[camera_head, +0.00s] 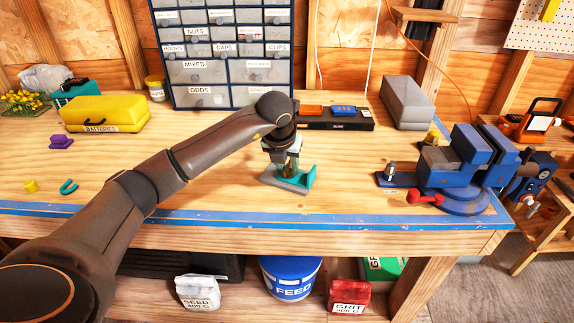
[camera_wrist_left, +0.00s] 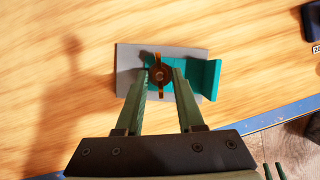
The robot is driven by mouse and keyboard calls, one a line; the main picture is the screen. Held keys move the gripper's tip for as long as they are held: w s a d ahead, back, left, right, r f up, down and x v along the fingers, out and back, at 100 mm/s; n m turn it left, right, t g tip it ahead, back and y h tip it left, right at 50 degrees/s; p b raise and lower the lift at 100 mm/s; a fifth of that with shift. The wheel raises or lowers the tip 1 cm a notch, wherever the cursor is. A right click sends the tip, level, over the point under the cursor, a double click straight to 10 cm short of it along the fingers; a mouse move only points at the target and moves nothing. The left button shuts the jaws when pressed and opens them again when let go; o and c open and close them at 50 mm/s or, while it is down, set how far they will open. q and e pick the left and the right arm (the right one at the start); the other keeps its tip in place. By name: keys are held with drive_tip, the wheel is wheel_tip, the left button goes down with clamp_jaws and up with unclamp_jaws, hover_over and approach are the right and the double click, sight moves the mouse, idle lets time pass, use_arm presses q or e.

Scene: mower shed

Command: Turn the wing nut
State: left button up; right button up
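A brown wing nut (camera_wrist_left: 160,75) sits on a teal and grey bracket (camera_wrist_left: 210,80) on the workbench. In the left wrist view its two wings point up and down the picture. My left gripper (camera_wrist_left: 161,80) is open over it, with one green finger on each side of the nut's middle. The fingers appear slightly apart from the nut. In the head view my left gripper (camera_head: 286,160) points down at the bracket (camera_head: 299,180) and partly hides the nut.
On the workbench (camera_head: 220,190), a blue vise (camera_head: 450,170) stands to the right and a drawer cabinet (camera_head: 221,97) at the back. A black tray (camera_head: 340,124) lies behind the bracket. A yellow case (camera_head: 104,113) is at the left. The wood around the bracket is clear.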

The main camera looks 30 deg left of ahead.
use_arm(q)
clamp_jaws()
drive_tip(key=shift+m, duration=0.3)
drive_tip(key=shift+a+m+h+b, duration=0.15)
drive_tip(key=shift+m+h+b, duration=0.25)
drive_tip(key=shift+m+b, duration=0.15)
drive_tip(key=shift+a+m+h+b, duration=0.1)
drive_tip(key=shift+m+h+b, duration=0.3)
drive_tip(key=shift+m, duration=0.85)
drive_tip(key=m+h, duration=0.1)
drive_tip(key=m, duration=0.3)
drive_tip(key=shift+w+a+r+m+h, duration=0.1)
drive_tip(key=shift+a+m+h, duration=0.05)
drive_tip(key=shift+m+h, duration=0.2)
drive_tip(key=shift+o, duration=1.8)
unclamp_jaws()
